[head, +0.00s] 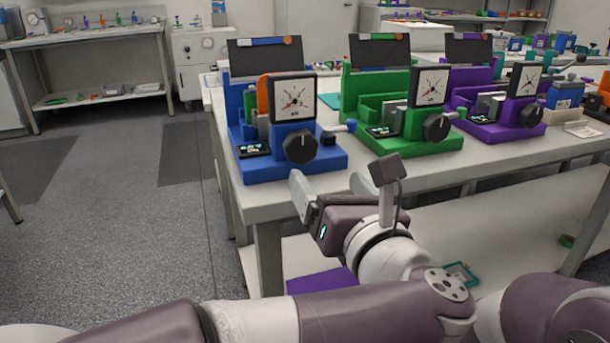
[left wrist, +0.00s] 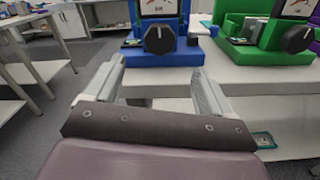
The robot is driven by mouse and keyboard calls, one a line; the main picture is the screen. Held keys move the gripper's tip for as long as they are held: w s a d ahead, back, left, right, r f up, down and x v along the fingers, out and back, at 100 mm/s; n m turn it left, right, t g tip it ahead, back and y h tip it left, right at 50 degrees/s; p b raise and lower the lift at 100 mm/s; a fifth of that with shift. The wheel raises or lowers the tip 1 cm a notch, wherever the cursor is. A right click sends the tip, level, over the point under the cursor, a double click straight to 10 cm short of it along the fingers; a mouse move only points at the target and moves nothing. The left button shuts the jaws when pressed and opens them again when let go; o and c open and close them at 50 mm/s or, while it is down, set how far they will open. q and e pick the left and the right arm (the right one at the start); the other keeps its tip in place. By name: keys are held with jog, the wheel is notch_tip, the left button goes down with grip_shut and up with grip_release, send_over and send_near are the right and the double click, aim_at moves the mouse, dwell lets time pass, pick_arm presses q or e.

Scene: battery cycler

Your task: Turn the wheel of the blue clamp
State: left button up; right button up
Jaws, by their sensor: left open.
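The blue clamp (head: 245,168) stands at the left end of the white bench, with a square dial (head: 294,100) on its front. Its wheel, a black knob (head: 300,148) with a pale pointer line, faces me below the dial. In the left wrist view the wheel (left wrist: 159,39) sits ahead, above the gap between my fingers. My left gripper (head: 328,186) is open and empty, in front of the bench edge and below the wheel, apart from it. In the left wrist view its two fingers (left wrist: 154,88) are spread wide. My right gripper is not in view.
A green clamp (head: 420,146) and a purple clamp (head: 500,131) of the same kind stand to the right on the bench (head: 262,205). A blue-tipped lever (head: 343,127) sticks out beside the black wheel. The floor left of the bench is clear.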

aim_at(303, 149)
pick_arm(q)
jog(key=b+x, duration=0.1)
jog(key=x, duration=1)
jog(key=shift+w, duration=0.1)
jog(key=c, duration=1.1)
